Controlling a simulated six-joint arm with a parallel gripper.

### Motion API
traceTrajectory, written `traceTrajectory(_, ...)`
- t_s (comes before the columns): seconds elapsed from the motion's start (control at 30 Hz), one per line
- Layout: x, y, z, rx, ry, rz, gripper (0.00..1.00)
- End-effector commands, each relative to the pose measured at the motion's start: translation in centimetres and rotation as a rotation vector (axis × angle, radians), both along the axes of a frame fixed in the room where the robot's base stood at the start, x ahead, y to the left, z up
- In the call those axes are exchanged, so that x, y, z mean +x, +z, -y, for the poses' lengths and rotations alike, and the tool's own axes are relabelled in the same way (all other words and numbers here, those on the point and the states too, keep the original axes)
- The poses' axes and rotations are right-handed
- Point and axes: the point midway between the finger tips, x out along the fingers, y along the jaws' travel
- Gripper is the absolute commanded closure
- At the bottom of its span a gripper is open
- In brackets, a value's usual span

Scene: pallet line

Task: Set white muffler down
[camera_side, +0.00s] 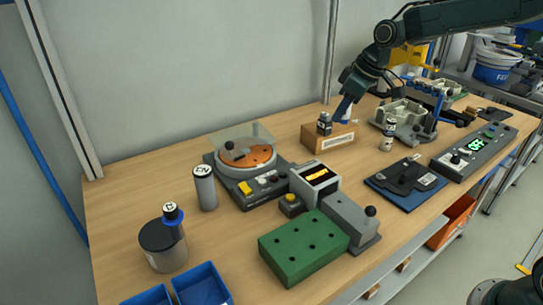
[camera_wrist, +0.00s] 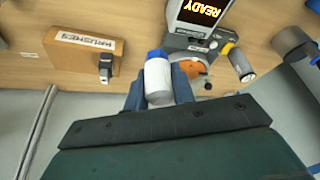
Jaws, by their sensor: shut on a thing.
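The white muffler (camera_wrist: 158,85), a white cylinder with a blue end, is between the fingers of my gripper (camera_wrist: 160,88) in the wrist view. The fingers are shut on it from both sides. In the side view my gripper (camera_side: 346,106) is over the wooden block (camera_side: 335,142) near the back of the bench, and the muffler is mostly hidden there. In the wrist view the block (camera_wrist: 75,62) with its white label is left of the muffler and apart from it in the picture.
A dark fitting (camera_side: 324,124) stands on the block. A small white cylinder (camera_side: 388,136) stands to its right. A turntable device (camera_side: 248,160), a device with a lit display (camera_side: 315,178) and a grey cylinder (camera_side: 204,188) are to the left. Bare bench shows at front right of the block.

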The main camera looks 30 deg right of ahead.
Motion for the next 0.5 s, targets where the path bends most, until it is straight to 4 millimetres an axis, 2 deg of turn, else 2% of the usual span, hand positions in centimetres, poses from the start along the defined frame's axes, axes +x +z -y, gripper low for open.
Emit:
traceTrajectory(0.1,-0.1,0.0,1.9,0.001,-0.045,0.001,0.98)
traceTrajectory(0.2,-0.2,0.0,2.6,0.0,-0.063,0.001,0.98)
traceTrajectory(0.5,-0.2,-0.4,2.8,0.001,-0.067,0.001,0.98)
